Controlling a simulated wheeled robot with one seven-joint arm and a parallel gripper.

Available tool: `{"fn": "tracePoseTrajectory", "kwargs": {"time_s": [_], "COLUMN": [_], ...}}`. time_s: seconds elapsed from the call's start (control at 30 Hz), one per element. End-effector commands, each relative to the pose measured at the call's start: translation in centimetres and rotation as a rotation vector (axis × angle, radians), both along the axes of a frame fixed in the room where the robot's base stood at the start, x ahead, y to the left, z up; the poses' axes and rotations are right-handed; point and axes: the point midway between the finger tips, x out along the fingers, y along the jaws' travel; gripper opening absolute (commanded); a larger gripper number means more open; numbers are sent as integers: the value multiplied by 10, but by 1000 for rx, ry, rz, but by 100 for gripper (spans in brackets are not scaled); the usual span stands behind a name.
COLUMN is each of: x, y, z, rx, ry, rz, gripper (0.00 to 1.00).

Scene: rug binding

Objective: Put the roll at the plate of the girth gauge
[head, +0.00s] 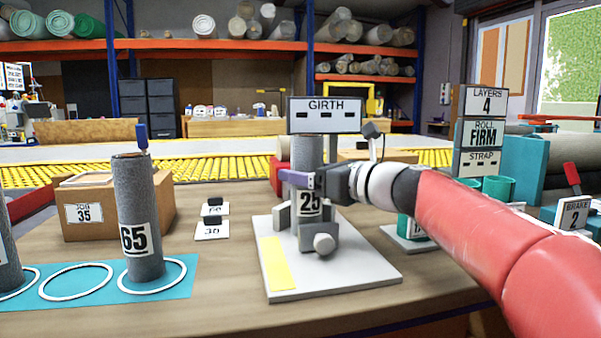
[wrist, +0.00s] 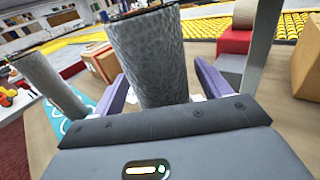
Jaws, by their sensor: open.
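The grey roll labelled 25 (head: 307,148) stands upright at the girth gauge (head: 360,278), among the grey blocks above its pale base. Its foot is hidden behind a block and round knob, so I cannot tell its exact contact with the plate. The GIRTH display (head: 325,116) shows dashes. My gripper (head: 301,180) is open around the upper part of this roll, reaching in from the right.
A roll labelled 65 (head: 138,210) stands in a ring on the teal mat (head: 95,290); another roll (head: 8,245) is cut off at the left. A JOB 35 box (head: 120,215) stands behind. Right are LAYERS, ROLL FIRM and STRAP signs (head: 483,130) and teal cups (head: 498,188).

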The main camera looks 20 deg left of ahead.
Motion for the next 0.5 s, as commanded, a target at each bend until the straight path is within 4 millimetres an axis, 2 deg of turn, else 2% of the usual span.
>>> {"fn": "tracePoseTrajectory", "kwargs": {"time_s": [0.1,0.3,0.5], "x": [-9,-24,-33], "y": [-27,-65,-88], "z": [0,0,0], "rx": [0,0,1], "ry": [-2,-2,-1], "rz": [-7,-5,-3], "gripper": [76,76,76]}}
